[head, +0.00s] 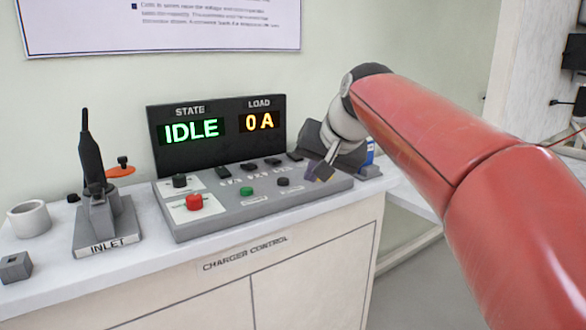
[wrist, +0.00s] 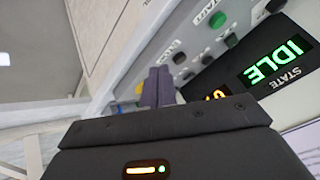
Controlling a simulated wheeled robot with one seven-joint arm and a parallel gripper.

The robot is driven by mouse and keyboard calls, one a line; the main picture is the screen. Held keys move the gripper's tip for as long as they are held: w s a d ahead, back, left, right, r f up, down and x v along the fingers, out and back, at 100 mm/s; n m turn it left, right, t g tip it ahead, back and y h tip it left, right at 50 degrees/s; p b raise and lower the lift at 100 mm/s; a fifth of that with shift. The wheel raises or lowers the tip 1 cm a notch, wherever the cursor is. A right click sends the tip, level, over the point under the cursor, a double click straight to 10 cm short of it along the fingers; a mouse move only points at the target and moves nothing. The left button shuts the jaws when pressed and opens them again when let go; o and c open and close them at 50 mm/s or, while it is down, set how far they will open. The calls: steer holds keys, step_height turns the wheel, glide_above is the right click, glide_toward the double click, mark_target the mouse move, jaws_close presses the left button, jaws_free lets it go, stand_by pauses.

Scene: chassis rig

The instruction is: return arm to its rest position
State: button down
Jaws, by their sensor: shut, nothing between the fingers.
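My gripper (head: 319,173) is at the right end of the charger control panel (head: 262,204), with its fingertips pointing down close to the panel's right part. My red arm comes in from the right and hides what lies behind it. In the wrist view my gripper (wrist: 158,87) shows its fingers together with nothing between them. I cannot tell whether the fingertips touch the panel.
The display (head: 216,132) reads IDLE and 0 A. The panel has a red button (head: 194,202), a green button (head: 246,191) and several dark controls. To its left stand a black plug in the inlet block (head: 104,236) and a white ring (head: 29,219). A poster hangs above.

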steer(key=s+d+f+h, duration=0.1)
steer(key=s+d+f, duration=0.3)
steer(key=s+f, duration=0.3)
steer(key=s+d+f+g+h, duration=0.1)
steer(key=s+d+f, duration=0.3)
steer(key=s+f, duration=0.3)
steer(key=s+d+f+n+h, duration=0.1)
steer(key=s+d+f, duration=0.3)
steer(key=s+f, duration=0.4)
steer(key=s, duration=0.4)
steer(key=shift+h, duration=0.4)
